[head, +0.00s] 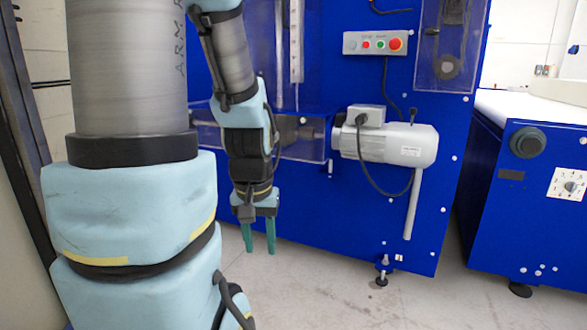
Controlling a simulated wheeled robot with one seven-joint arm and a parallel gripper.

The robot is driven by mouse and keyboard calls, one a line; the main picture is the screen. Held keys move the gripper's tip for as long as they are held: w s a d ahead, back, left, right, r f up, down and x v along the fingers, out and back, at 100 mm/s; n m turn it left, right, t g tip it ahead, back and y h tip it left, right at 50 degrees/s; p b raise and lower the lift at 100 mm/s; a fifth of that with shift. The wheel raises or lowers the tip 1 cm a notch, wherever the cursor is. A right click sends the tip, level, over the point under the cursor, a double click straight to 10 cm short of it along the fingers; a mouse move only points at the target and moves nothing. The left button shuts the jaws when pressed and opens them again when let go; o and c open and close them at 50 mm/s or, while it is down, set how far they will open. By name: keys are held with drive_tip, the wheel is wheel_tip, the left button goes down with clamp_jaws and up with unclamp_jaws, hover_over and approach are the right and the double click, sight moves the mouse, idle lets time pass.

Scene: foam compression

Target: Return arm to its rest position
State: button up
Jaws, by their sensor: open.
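My gripper (259,237) has two green fingers pointing straight down, set a little apart, with nothing between them. It hangs from my arm (246,125), which is grey and light blue and comes down from the top of the view. The gripper is in front of the lower part of the blue machine, above the pale floor. A large part of my arm fills the left side of the view.
The blue machine (308,215) stands close behind my arm, with a control box (375,43) and a grey motor (390,144) jutting out. A second blue machine (530,215) stands at the right. Concrete floor (330,280) is clear in front.

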wheel_tip(320, 180, up, 31)
drive_tip(key=p, duration=2.9)
drive_tip(key=shift+p, duration=0.4)
